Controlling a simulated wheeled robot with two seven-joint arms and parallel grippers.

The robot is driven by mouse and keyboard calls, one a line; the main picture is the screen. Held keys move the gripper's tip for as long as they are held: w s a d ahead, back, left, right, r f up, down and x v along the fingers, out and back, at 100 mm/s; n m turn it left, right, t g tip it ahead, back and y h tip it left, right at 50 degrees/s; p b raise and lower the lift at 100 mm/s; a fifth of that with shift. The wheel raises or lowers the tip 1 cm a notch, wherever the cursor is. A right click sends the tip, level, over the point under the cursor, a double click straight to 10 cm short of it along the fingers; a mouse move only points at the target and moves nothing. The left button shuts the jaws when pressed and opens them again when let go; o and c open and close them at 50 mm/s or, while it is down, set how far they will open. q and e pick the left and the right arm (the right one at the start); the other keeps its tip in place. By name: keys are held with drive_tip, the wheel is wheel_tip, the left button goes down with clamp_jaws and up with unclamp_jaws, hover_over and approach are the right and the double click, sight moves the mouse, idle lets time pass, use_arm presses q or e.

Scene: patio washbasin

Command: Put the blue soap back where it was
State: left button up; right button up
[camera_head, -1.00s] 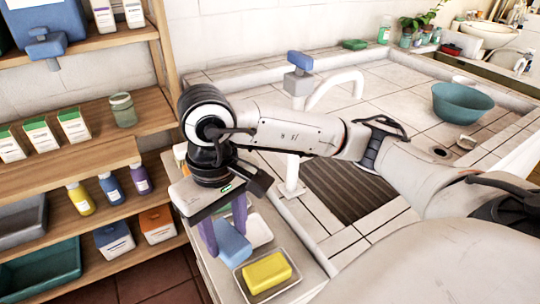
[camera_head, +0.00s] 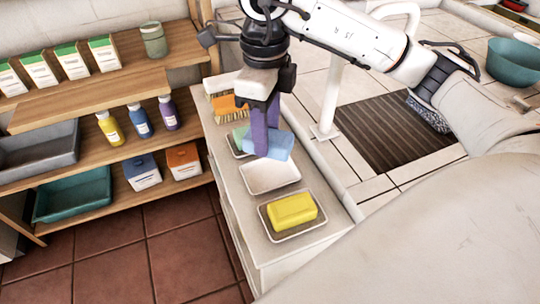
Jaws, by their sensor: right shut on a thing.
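My right gripper (camera_head: 265,146), with purple fingers, is shut on the blue soap (camera_head: 276,147). The soap is tilted and appears held above the counter, at the back edge of an empty white soap dish (camera_head: 270,187). Whether it touches the dish, I cannot tell. A yellow soap (camera_head: 291,210) lies in the nearer soap dish (camera_head: 276,236). A green soap (camera_head: 240,137) lies behind, partly hidden by the gripper and blue soap. My left gripper is not in view.
An orange brush (camera_head: 229,106) lies further back on the narrow counter (camera_head: 242,207). The tap's white post (camera_head: 329,95) and the sink with a dark slatted mat (camera_head: 390,135) are to the right. Shelves with bottles, boxes and bins stand left.

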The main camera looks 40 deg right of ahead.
sight(270, 143)
drive_tip(key=m, duration=0.5)
drive_tip(key=shift+w+d+r, duration=0.15)
drive_tip(key=shift+w+d, duration=0.25)
drive_tip(key=m, duration=0.4)
drive_tip(key=shift+w+d+r+b, duration=0.2)
drive_tip(key=shift+d+b, duration=0.1)
drive_tip(key=shift+b, duration=0.1)
drive_tip(key=shift+f+m, duration=0.3)
drive_tip(key=shift+f, duration=0.05)
wheel_tip(270, 143, down, 5)
drive_tip(key=shift+f, duration=0.15)
wheel_tip(270, 143, down, 4)
drive_tip(key=shift+f+b, duration=0.1)
drive_tip(key=shift+b, duration=0.25)
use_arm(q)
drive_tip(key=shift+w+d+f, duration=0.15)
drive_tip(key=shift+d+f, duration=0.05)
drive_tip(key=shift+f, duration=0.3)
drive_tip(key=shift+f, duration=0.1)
